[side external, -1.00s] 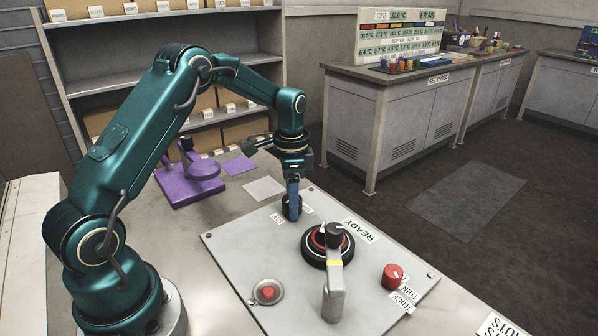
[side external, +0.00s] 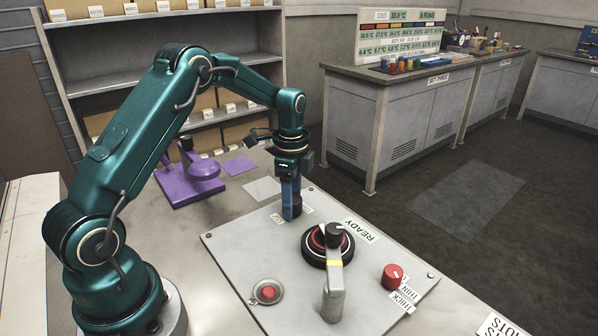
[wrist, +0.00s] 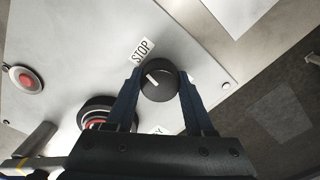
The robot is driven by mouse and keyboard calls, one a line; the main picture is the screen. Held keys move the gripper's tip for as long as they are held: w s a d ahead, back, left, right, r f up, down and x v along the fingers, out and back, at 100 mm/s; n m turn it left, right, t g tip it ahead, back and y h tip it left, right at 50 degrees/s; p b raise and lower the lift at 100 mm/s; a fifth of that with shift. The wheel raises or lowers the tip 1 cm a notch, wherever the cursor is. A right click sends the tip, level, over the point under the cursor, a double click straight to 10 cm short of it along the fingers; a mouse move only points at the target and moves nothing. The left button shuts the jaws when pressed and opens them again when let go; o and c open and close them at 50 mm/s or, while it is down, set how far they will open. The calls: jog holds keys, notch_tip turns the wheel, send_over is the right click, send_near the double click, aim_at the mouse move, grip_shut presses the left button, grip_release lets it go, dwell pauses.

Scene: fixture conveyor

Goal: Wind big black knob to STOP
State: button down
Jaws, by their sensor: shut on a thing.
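The big black knob (wrist: 163,88) is round, with a white pointer line on top. It sits on a grey panel (wrist: 80,45). The STOP label (wrist: 142,50) is just above and left of it in the wrist view. The pointer slants up and left, not squarely at that label. My gripper (wrist: 159,73) points down and is shut on the knob, one blue finger on each side. In the side view my gripper (side external: 292,208) hides much of the knob, and the STOP label (side external: 277,219) lies beside it.
A black-and-red dial (side external: 313,247) with a grey lever (side external: 334,285) stands close by. A red button (side external: 268,292) and a red knob (side external: 392,276) sit elsewhere on the panel. A purple device (side external: 180,190) stands behind. The bench between it and the panel is mostly clear.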

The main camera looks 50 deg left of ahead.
jog(key=shift+c, duration=1.4)
grip_release()
jog(key=shift+r, duration=2.6)
